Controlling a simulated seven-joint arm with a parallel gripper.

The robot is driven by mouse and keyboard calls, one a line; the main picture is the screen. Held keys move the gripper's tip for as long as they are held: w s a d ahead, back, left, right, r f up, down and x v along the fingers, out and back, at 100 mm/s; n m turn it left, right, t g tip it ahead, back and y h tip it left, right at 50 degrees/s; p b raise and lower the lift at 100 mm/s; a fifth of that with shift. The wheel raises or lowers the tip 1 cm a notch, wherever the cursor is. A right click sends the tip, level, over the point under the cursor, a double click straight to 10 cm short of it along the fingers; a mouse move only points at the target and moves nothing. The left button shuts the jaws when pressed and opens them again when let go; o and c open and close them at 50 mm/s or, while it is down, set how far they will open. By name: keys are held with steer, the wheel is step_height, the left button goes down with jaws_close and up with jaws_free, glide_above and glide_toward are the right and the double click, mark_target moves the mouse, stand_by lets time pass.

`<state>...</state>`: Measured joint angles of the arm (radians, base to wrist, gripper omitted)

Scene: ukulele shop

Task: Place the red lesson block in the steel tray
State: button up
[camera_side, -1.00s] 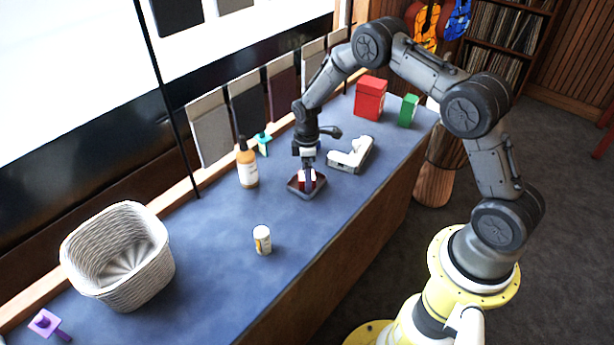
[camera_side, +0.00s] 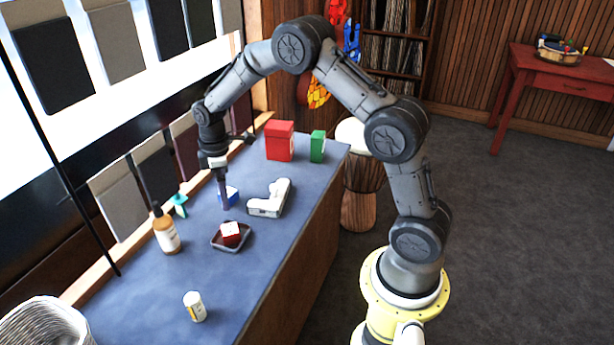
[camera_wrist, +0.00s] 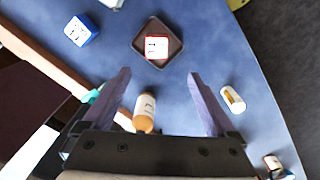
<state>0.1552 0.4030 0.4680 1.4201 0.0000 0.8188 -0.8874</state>
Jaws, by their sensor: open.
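The red lesson block (camera_side: 231,230), with a white marked top face, sits inside the dark steel tray (camera_side: 246,241) on the blue counter. In the wrist view the block (camera_wrist: 157,47) lies within the rim of the tray (camera_wrist: 176,44), ahead of my fingers. My gripper (camera_side: 224,204) is above the counter, just behind the tray in the side view, clear of the block. In the wrist view my gripper (camera_wrist: 159,77) has its two fingers spread with nothing between them at the tips. The block's underside is hidden.
A blue block (camera_side: 232,194) is partly behind my gripper. A white L-shaped device (camera_side: 270,199) is right of the tray, an amber bottle (camera_side: 167,236) left. A small jar (camera_side: 195,306) stands nearer. Red (camera_side: 279,143) and green (camera_side: 317,147) boxes stand at the far end.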

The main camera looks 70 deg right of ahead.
steer(key=s+a+r+m+t, duration=0.1)
steer(key=s+a+r+m, duration=0.1)
steer(key=s+r, duration=0.6)
steer(key=s+a+r+m+t, duration=0.25)
steer(key=s+r, duration=0.35)
steer(key=r, duration=0.4)
steer(key=s+a+m+t, duration=0.1)
steer(key=s+m, duration=0.1)
steer(key=s, duration=0.6)
steer(key=s+a+r+m, duration=0.1)
steer(key=s+a+m, duration=0.1)
steer(key=s, duration=0.6)
steer(key=shift+s+r+t, duration=0.25)
steer(key=shift+s+t, duration=0.1)
